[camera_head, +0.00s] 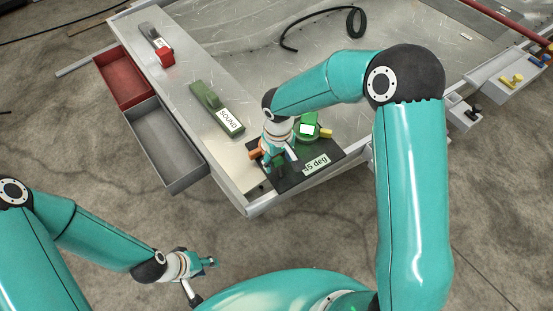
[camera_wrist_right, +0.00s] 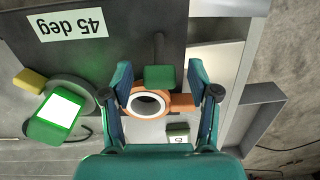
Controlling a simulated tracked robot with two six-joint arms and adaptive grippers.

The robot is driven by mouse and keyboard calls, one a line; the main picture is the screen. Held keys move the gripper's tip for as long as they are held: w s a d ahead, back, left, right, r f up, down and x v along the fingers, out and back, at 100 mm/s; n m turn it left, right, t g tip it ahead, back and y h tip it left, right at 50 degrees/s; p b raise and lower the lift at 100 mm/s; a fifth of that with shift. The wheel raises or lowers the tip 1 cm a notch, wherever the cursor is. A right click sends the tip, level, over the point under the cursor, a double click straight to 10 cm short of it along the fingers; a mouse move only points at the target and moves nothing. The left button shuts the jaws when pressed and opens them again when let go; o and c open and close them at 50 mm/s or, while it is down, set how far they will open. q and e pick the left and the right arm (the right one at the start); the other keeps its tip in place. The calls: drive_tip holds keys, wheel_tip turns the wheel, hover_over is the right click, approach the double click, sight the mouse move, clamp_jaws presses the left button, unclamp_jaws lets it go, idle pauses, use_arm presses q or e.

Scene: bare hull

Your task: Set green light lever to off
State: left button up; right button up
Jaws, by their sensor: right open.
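A green light housing (camera_head: 307,127) with a lit white face stands on the dark plate labelled "45 deg" (camera_head: 317,163). It also shows at the left of the right wrist view (camera_wrist_right: 55,117), with a yellow tab (camera_wrist_right: 29,81) beside it. An orange ring with a side tab (camera_wrist_right: 183,102) and a green block (camera_wrist_right: 159,78) lie between the spread fingers of my right gripper (camera_wrist_right: 159,70). That gripper (camera_head: 275,158) is open over the plate, and contact is unclear. I cannot tell which part is the light's lever. My left gripper (camera_head: 209,262) is off the table, its opening unclear.
A green SOUND box (camera_head: 217,108) and a red box with a white label (camera_head: 156,43) sit on the metal bench. Red (camera_head: 122,72) and grey (camera_head: 161,140) open drawers stick out left. A black cable (camera_head: 353,22) lies at the back.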

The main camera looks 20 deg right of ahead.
clamp_jaws()
